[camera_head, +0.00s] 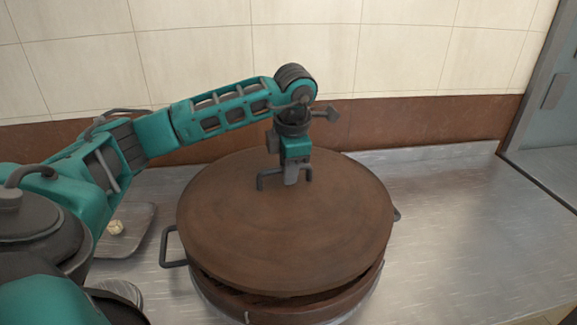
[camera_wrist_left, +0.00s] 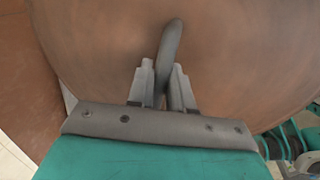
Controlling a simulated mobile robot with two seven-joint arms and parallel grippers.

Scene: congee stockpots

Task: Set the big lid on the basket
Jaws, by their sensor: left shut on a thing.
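The big lid (camera_head: 280,235) is a round brown disc with a dark bar handle (camera_head: 265,180) on top. My left gripper (camera_head: 291,181) is shut on that handle, and the left wrist view shows the handle (camera_wrist_left: 172,45) between its fingers (camera_wrist_left: 162,82). The lid lies over the basket (camera_head: 320,307), a round brown vessel whose rim shows below the lid's front edge. A dark gap shows between lid and basket at the front, and I cannot tell whether they touch at the back. My right gripper is not in view.
A metal side handle (camera_head: 173,247) sticks out left of the basket. A grey tray (camera_head: 128,232) with a small pale piece (camera_head: 115,227) stands at the left. The metal counter (camera_head: 455,230) is clear at the right. A tiled wall (camera_head: 420,45) runs behind.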

